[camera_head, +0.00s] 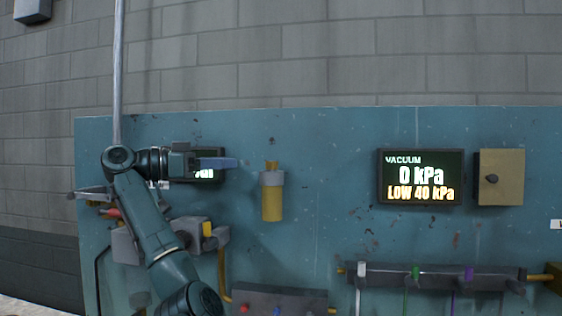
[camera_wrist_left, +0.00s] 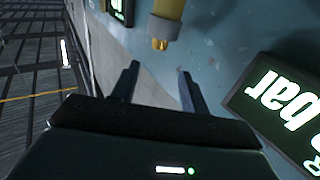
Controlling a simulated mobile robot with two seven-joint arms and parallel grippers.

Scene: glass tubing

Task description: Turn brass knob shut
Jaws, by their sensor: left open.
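A small brass-coloured knob (camera_head: 271,165) tops a yellow cylinder (camera_head: 272,205) with a grey collar on the blue panel. In the left wrist view the knob (camera_wrist_left: 160,44) appears beyond and roughly between my fingertips, with the yellow cylinder (camera_wrist_left: 168,12) behind it. My left gripper (camera_head: 235,163) is to the left of the knob at about its height, fingers pointing right. In the left wrist view the gripper (camera_wrist_left: 157,76) is open, with nothing between the fingers and a gap before the knob. My right gripper is not in view.
My left gripper partly covers a display (camera_head: 207,174), which reads "bar" in the left wrist view (camera_wrist_left: 285,105). A vacuum display (camera_head: 420,177) reads 0 kPa, LOW 40 kPa. A tan box (camera_head: 501,165) is beside it. A grey rail (camera_head: 440,276) sits lower right. Panel between cylinder and vacuum display is clear.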

